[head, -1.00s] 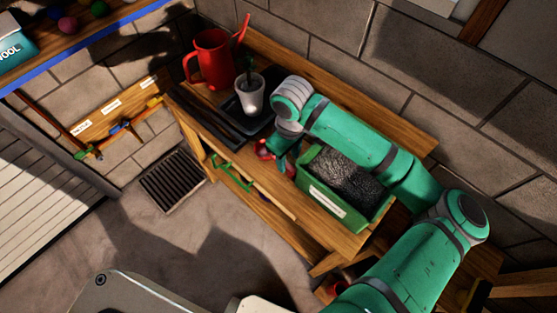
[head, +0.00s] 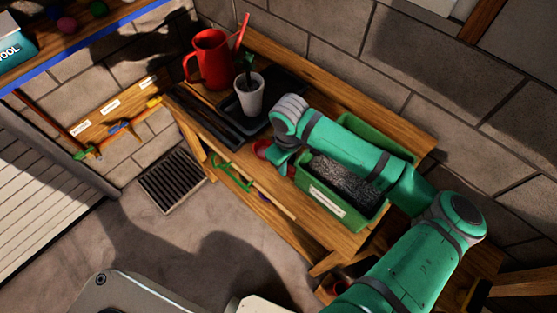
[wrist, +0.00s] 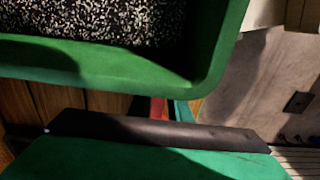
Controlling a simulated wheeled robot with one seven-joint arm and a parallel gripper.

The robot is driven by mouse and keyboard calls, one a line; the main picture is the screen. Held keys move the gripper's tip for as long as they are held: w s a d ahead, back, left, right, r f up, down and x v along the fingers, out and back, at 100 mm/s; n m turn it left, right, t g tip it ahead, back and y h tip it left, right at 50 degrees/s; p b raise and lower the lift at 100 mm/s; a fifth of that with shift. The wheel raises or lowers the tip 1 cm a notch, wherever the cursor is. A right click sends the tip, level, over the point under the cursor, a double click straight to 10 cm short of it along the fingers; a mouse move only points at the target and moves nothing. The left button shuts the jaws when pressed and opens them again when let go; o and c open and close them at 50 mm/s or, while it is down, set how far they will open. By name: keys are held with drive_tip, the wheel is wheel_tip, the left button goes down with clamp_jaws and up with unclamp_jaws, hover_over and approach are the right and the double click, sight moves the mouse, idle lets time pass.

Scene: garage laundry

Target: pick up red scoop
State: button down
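The red scoop (head: 261,149) is on the wooden bench, just left of the green bin. Only a small red part shows in the head view, and my arm's end covers the rest. My gripper (head: 284,164) is down beside it, very close. In the wrist view a thin red strip (wrist: 158,108) shows beside a teal finger, between the bin and my dark wrist edge. Whether the fingers touch or enclose the scoop is hidden.
The green bin (head: 333,200) of dark speckled soil stands under my forearm, close to my gripper. A white pot (head: 250,97) stands on a black tray, with a red watering can (head: 211,62) behind. Green-handled tool (head: 232,177) hangs at the bench front.

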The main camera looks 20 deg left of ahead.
drive_tip(key=shift+r, duration=0.1)
drive_tip(key=shift+r, duration=0.65)
drive_tip(key=s+a+r, duration=0.6)
drive_tip(key=s+r, duration=0.5)
drive_tip(key=s, duration=0.1)
drive_tip(key=shift+s+a+r, duration=0.2)
drive_tip(key=shift+r, duration=0.05)
